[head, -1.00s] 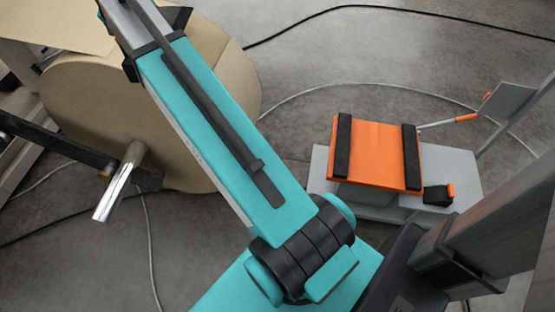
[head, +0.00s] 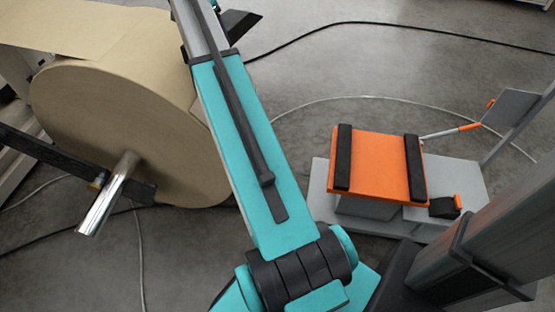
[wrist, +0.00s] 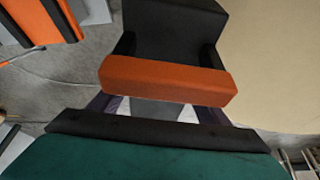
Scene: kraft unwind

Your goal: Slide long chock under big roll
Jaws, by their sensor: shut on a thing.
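The big roll (head: 130,125) is a wide tan paper roll at the left of the head view, on a bright metal shaft (head: 108,195). Its tan surface also fills the right of the wrist view (wrist: 275,65). My gripper (wrist: 168,82) is shut on the orange handle of a black chock (wrist: 175,28), seen ahead of the handle. The chock's far end is cut off by the picture edge. In the head view a dark piece (head: 238,22) shows beside my arm, right of the roll. I cannot tell whether the chock touches the roll.
Cables cross the floor. Open floor lies between roll and cart.

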